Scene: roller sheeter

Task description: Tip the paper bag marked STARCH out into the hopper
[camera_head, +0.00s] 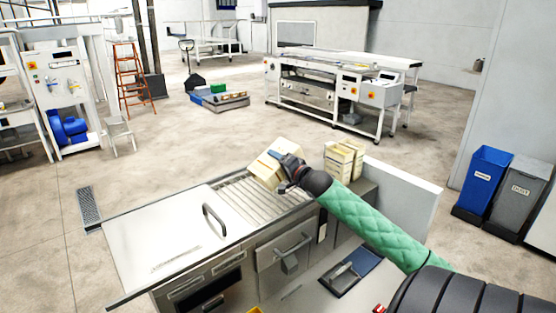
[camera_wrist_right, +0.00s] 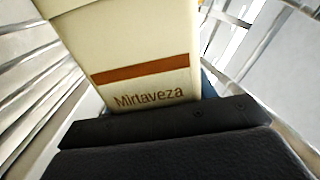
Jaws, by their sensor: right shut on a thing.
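My right gripper (camera_head: 286,167) is shut on a cream paper bag (camera_head: 266,172) with a tilted outline, above the slatted grille (camera_head: 262,203) of the steel machine. In the right wrist view the bag (camera_wrist_right: 145,55) fills the upper middle, with a brown stripe and the word "Mirtaveza"; the word STARCH cannot be read on it. The bag's opening and any contents are hidden. The grille seems to be the hopper's top; I cannot see what lies under it. My left gripper is out of view.
More cream bags (camera_head: 344,158) stand together right of the grille, beside a pale panel (camera_head: 404,204). A flat steel lid (camera_head: 165,238) with a handle (camera_head: 214,217) lies left of the grille. A blue bin (camera_head: 485,178) and a grey bin (camera_head: 519,190) stand far right.

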